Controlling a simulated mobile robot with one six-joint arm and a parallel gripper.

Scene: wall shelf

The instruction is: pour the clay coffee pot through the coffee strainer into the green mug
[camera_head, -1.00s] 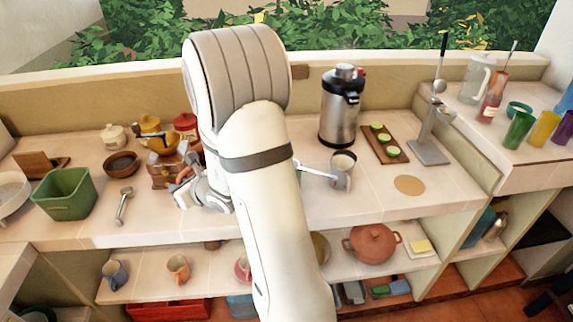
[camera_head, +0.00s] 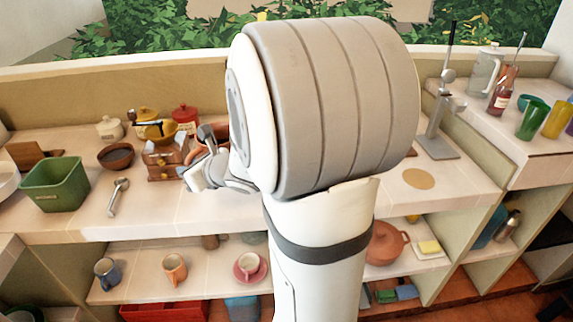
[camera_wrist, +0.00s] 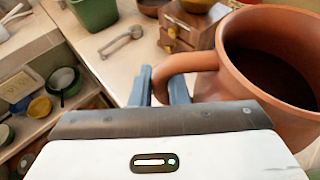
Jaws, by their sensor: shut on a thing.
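The clay coffee pot (camera_wrist: 240,60) is large at the right of the wrist view, reddish brown, with dark contents inside and its rim cut off by the frame. My gripper (camera_wrist: 160,86) is shut on the pot's loop handle, one finger on each side. In the head view my gripper (camera_head: 205,172) is over the counter's left half, just right of the wooden grinder; most of the pot is hidden there by my arm. I cannot make out the green mug or the coffee strainer in either current view; my arm covers the counter's middle.
A wooden grinder (camera_head: 163,158), a dark bowl (camera_head: 116,156), a metal scoop (camera_head: 118,195) and a green bin (camera_head: 55,183) stand to the left. A metal stand (camera_head: 437,140) and a round mat (camera_head: 418,178) are at the right. Cups (camera_head: 174,269) sit on the shelf below.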

